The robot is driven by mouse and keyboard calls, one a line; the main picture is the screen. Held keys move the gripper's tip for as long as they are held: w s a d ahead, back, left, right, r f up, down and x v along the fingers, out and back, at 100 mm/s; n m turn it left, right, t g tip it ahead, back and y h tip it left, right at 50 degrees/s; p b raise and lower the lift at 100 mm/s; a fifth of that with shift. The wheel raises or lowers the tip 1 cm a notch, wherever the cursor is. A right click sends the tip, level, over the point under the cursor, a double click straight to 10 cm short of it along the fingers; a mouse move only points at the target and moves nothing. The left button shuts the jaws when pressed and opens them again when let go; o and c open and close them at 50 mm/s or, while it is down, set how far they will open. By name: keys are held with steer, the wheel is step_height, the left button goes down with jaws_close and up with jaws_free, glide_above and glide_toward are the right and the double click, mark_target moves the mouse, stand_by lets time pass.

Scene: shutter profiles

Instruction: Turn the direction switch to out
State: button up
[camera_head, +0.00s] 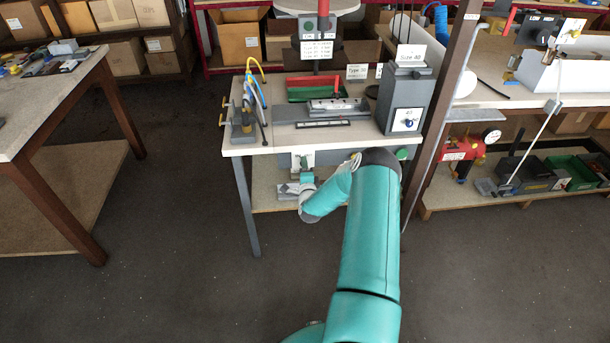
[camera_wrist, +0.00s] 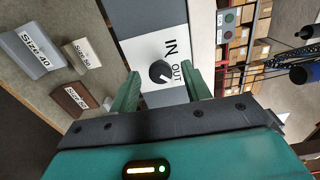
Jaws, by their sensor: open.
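The direction switch is a small round black knob (camera_wrist: 160,71) on a white plate (camera_wrist: 139,52) marked IN and OUT, seen in the wrist view. IN stands above OUT in that picture; I cannot tell surely which word the knob points to. The plate is on a grey panel below the tabletop; in the head view the plate (camera_head: 301,158) shows small. My gripper (camera_wrist: 164,88) is open, its two green fingers spread on either side of the knob's line, with nothing between them. It also shows in the head view (camera_head: 306,178), low in front of the panel.
The white tabletop (camera_head: 240,142) juts above the panel and carries a red-and-green tray (camera_head: 300,90) and a grey box (camera_head: 398,98). Blocks labelled with sizes (camera_wrist: 38,55) sit on the lower shelf. Another bench (camera_head: 52,90) stands left, with clear floor between.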

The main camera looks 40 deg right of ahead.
steer(key=v, duration=1.3)
steer(key=shift+s+a, duration=0.25)
